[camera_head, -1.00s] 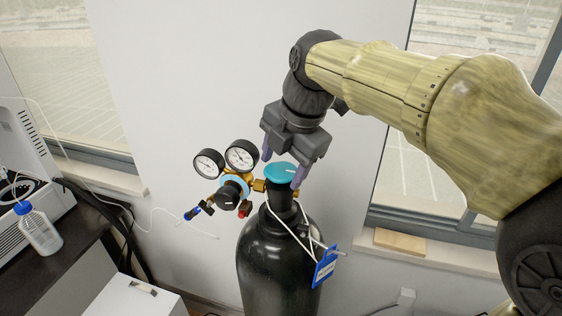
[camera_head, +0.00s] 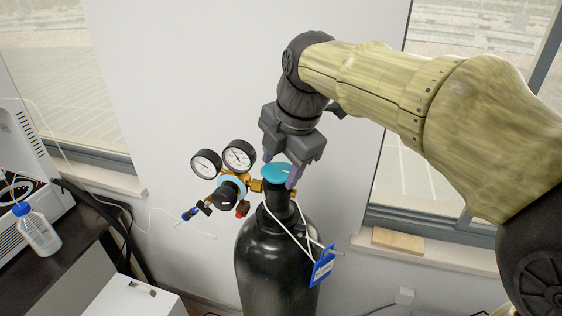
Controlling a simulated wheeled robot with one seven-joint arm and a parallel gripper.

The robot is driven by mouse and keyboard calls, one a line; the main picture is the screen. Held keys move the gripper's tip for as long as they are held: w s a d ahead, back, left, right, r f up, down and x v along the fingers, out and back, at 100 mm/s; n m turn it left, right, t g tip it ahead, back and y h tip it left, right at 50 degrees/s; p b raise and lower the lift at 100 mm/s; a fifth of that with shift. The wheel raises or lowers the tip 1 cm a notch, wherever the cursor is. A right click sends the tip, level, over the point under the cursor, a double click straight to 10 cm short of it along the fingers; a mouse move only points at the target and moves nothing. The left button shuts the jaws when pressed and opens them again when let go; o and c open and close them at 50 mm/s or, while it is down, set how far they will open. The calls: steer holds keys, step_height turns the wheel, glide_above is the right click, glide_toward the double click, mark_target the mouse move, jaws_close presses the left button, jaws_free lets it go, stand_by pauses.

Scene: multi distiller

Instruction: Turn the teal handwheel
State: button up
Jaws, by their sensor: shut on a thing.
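The teal handwheel (camera_head: 275,174) sits on top of the valve of a black gas cylinder (camera_head: 276,262). My gripper (camera_head: 280,170) comes down from above, with one purple-grey finger at the wheel's left rear edge and the other at its right front edge. It is shut on the handwheel across its rim. The wheel's right edge is partly hidden by a finger. The cylinder stands upright.
A brass regulator (camera_head: 230,190) with two round gauges (camera_head: 239,156) is attached left of the valve. A blue tag (camera_head: 322,267) hangs by a white cord on the right. A bottle (camera_head: 38,233) stands on the dark bench at left. The wall is behind.

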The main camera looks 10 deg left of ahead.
steer(key=m, duration=0.4)
steer(key=shift+s+a+t+h+p, duration=0.15)
steer(key=shift+t+h+p, duration=0.25)
steer(key=m+h+p, duration=0.1)
steer(key=m, duration=0.3)
steer(key=shift+s+a+t+p, duration=0.1)
steer(key=shift+a+t+p, duration=0.05)
steer(key=shift+t+p, duration=0.15)
steer(key=m, duration=0.2)
steer(key=m+h+p, duration=0.1)
steer(key=m, duration=0.1)
steer(key=shift+a+h, duration=0.2)
steer(key=shift+h, duration=0.1)
steer(key=m+h+p, duration=0.1)
steer(key=m+p, duration=0.1)
steer(key=m, duration=0.2)
steer(key=shift+a+f+m, duration=0.1)
steer(key=shift+m, duration=0.3)
steer(key=o, duration=0.7)
steer(key=shift+w, duration=0.2)
